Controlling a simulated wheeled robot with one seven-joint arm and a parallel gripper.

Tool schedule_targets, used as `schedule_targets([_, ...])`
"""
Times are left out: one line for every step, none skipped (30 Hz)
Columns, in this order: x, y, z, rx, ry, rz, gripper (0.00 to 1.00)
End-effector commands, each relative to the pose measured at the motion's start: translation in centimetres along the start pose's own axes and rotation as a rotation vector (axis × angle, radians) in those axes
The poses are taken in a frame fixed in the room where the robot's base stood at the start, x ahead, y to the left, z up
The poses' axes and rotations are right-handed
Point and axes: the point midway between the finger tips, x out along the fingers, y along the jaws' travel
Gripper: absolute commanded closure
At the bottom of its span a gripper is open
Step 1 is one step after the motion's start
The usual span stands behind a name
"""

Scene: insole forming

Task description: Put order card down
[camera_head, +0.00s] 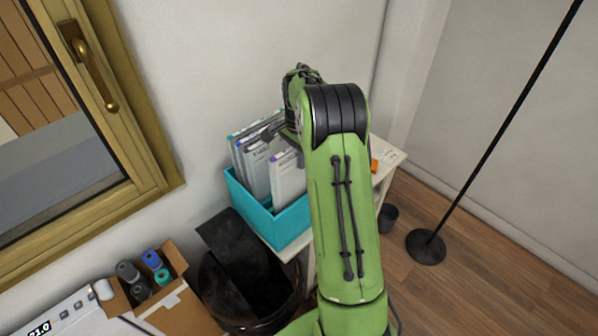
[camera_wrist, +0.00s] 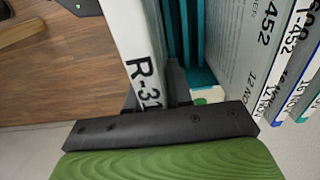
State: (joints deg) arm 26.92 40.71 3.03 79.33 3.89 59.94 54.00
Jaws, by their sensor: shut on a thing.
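My gripper (camera_wrist: 158,92) is shut on a white order card (camera_wrist: 132,38) with black print starting "R-31" in the wrist view. In the head view my gripper (camera_head: 281,135) is over the teal box (camera_head: 285,229), partly hidden by my arm. A white card (camera_head: 288,180) with a purple mark stands at the box's front right, below my gripper. Several other cards (camera_head: 256,170) stand upright at the box's left. In the wrist view the teal inside (camera_wrist: 197,76) shows between the held card and these other cards (camera_wrist: 238,45). The held card's lower end is hidden.
The box stands on a pale table (camera_head: 383,176) against the wall, with a small orange thing (camera_head: 374,166) on it. A black bin (camera_head: 243,282) and a cardboard box (camera_head: 180,308) with spools are at front left. A lamp base (camera_head: 426,247) and dark cup (camera_head: 388,217) are right.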

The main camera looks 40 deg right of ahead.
Motion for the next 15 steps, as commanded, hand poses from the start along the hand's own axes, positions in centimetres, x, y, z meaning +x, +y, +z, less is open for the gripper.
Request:
schedule_targets([0.6, 0.0, 0.0, 0.001, 0.000, 0.001, 1.00])
schedule_targets([0.8, 0.0, -0.1, 0.001, 0.000, 0.001, 1.00])
schedule_targets([1.1, 0.0, -0.1, 0.001, 0.000, 0.001, 1.00])
schedule_targets([1.5, 0.0, 0.0, 0.001, -0.001, 0.002, 1.00])
schedule_targets([2.1, 0.1, 0.0, 0.001, -0.001, 0.002, 1.00])
schedule_targets([2.9, 0.1, 0.0, 0.001, -0.002, 0.003, 1.00])
schedule_targets([3.6, 0.1, 0.0, 0.001, -0.002, 0.003, 1.00])
schedule_targets([4.1, 0.1, 0.0, 0.001, -0.002, 0.004, 1.00])
schedule_targets([4.7, 0.1, 0.0, 0.001, -0.001, 0.003, 1.00])
schedule_targets([5.0, 0.1, 0.0, 0.001, -0.001, 0.002, 1.00])
schedule_targets([5.2, 0.0, -0.1, 0.001, 0.000, 0.001, 1.00])
schedule_targets([5.3, 0.0, -0.1, 0.001, 0.001, 0.000, 1.00])
schedule_targets([5.3, 0.0, -0.1, 0.001, 0.002, -0.001, 1.00])
schedule_targets([5.3, 0.0, -0.1, 0.001, 0.002, -0.001, 1.00])
schedule_targets([5.3, 0.0, -0.1, 0.001, 0.002, -0.001, 1.00])
